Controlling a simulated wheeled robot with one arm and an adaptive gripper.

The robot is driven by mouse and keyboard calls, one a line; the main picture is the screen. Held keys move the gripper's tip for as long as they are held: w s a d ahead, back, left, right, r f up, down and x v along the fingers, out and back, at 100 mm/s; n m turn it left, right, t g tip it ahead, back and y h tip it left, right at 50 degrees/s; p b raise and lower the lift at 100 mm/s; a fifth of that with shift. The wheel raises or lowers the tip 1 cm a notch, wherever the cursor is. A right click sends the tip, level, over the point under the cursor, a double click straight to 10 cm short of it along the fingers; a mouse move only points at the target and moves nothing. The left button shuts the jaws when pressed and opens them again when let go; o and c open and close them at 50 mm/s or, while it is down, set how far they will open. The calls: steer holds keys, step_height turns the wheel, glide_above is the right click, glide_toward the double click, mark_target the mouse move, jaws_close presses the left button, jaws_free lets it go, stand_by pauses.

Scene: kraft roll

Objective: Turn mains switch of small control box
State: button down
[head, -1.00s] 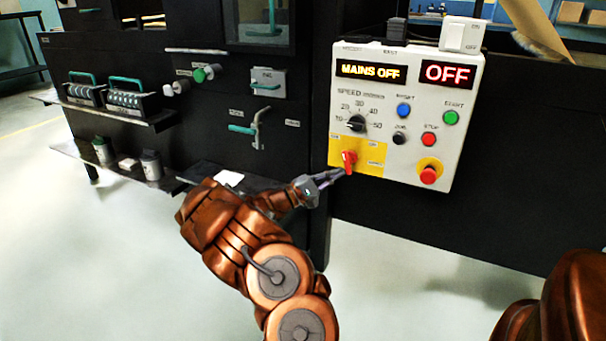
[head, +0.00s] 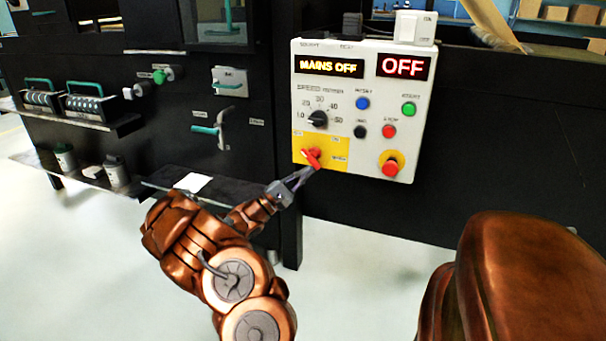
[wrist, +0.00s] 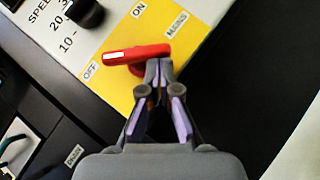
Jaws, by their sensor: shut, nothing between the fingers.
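The small control box (head: 350,108) is a white panel on the black machine. Its display (head: 329,66) reads "MAINS OFF", and the one beside it reads "OFF". The red mains switch (head: 312,158) sits on a yellow plate (head: 335,152) at the box's lower left. In the wrist view the switch handle (wrist: 135,54) has its white-marked end to the left, near the OFF label (wrist: 91,71); the ON label (wrist: 138,10) is above. My gripper (head: 309,171) is shut and empty. Its fingertips (wrist: 158,68) are at the handle's right part, seemingly touching; exact contact is unclear.
A black speed knob (head: 318,119) and several push buttons are above and right of the switch. A red emergency button (head: 389,168) on a yellow ring is at the lower right. A teal-handled lever (head: 207,130) is on the machine at left. Open floor lies below the box.

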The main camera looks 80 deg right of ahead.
steer(key=d+f+p+v, duration=0.1)
steer(key=d+f+v, duration=0.1)
steer(key=v, duration=1)
steer(key=shift+w+a+f+p, duration=0.2)
steer(key=shift+w+f+p, duration=0.15)
steer(key=shift+w, duration=0.2)
steer(key=shift+r, duration=0.1)
